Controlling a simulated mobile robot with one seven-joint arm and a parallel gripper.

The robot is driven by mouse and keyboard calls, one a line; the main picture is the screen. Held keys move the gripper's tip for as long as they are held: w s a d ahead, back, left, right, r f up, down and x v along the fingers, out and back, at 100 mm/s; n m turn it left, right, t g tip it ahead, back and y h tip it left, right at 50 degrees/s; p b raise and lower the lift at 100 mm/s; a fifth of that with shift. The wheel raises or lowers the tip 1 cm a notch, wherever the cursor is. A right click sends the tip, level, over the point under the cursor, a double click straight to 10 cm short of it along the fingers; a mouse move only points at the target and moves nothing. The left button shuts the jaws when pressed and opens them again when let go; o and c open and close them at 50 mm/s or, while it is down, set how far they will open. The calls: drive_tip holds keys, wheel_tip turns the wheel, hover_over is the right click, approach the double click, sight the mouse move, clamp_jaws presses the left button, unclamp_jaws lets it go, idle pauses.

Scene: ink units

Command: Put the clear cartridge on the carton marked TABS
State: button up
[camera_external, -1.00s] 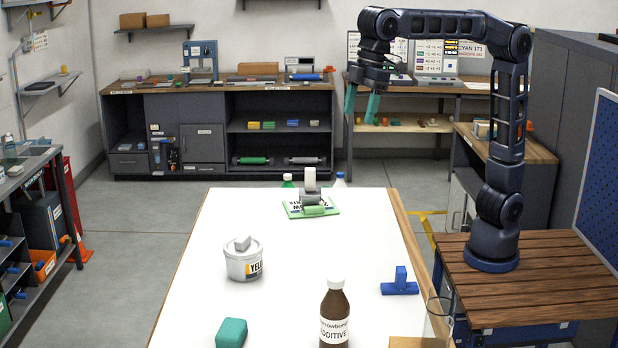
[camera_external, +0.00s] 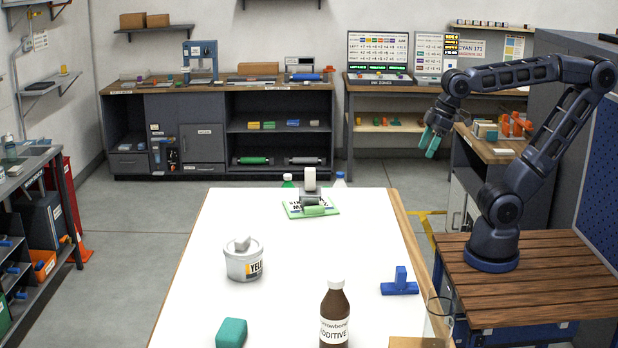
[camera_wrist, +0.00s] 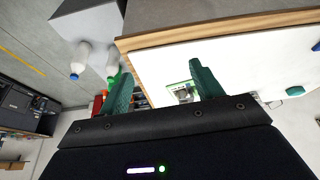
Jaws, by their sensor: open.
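My gripper (camera_external: 430,148) is open and empty, in the air beyond the table's right side. Its teal fingers also show in the wrist view (camera_wrist: 161,70), apart with nothing between them. I cannot surely make out the clear cartridge; a small pale grey piece (camera_external: 242,243) lies on top of the white can marked YEL (camera_external: 243,264). No TABS marking is readable. A plain brown carton-like top (camera_external: 412,342) is cut off at the bottom edge of the external view, and I cannot tell its marking.
The white table (camera_external: 310,245) carries a teal block (camera_external: 231,333), a blue T-shaped piece (camera_external: 400,284), a brown ADDITIVE bottle (camera_external: 335,318) and a green-edged board (camera_external: 322,212) with a grey device. A clear glass vessel (camera_external: 440,316) stands at the front right. The table's middle is clear.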

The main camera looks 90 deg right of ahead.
drive_tip(key=shift+m, duration=0.3)
drive_tip(key=s+f, duration=0.1)
drive_tip(key=s+d+f, duration=0.1)
drive_tip(key=s+f, duration=0.1)
drive_tip(key=shift+s+d+f, duration=0.15)
drive_tip(key=shift+d+f, duration=0.1)
drive_tip(key=shift+f, duration=0.1)
